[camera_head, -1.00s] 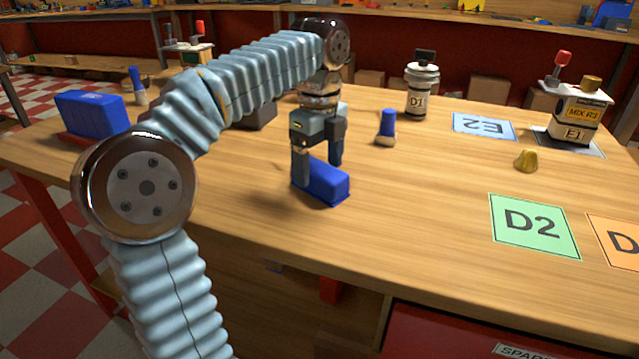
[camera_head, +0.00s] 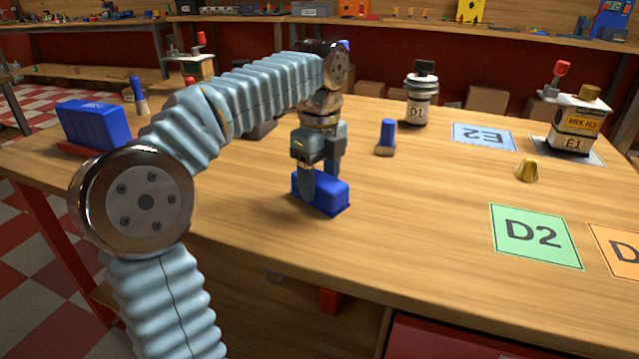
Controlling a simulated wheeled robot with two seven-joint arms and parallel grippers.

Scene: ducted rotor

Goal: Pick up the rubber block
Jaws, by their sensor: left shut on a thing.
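A blue block (camera_head: 328,197), which I take to be the rubber block, lies on the wooden table (camera_head: 420,220) near its front edge. My left gripper (camera_head: 320,181) points down at it from above. Its two fingers are shut on the block, one on the near side and one on the far side. The fingers hide part of the block's top and near side. The block appears to rest on the table. My right gripper is not in view.
A brass-coloured piece (camera_head: 526,170) and the E1 device (camera_head: 573,127) stand at right. A larger blue block (camera_head: 93,124) is at left.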

